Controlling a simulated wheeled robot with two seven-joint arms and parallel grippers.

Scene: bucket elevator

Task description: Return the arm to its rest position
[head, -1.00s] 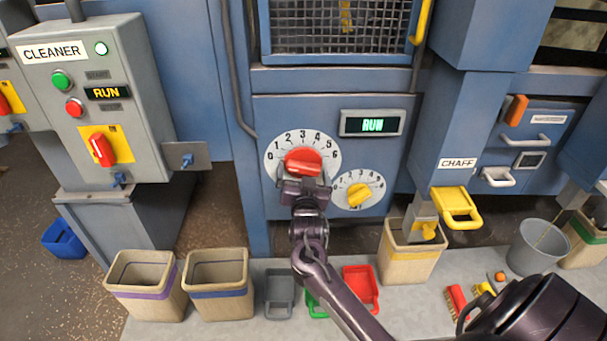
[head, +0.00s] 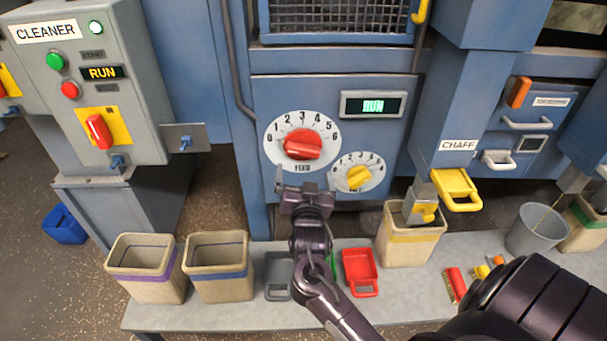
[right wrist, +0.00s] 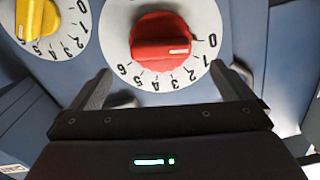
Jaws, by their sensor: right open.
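My right gripper (head: 305,186) is open and empty, just below the red feed knob (head: 303,146) on the blue machine panel. In the right wrist view its two fingers (right wrist: 168,88) stand apart, with the red knob (right wrist: 163,38) beyond them and clear of them. My right arm reaches up from the lower right of the head view. My left gripper is not in view.
A smaller yellow knob (head: 359,178) is right of the red one. The grey cleaner box (head: 150,97) stands left. Bins (head: 218,291), a red scoop (head: 360,287) and brushes (head: 455,285) are on the grey bench below.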

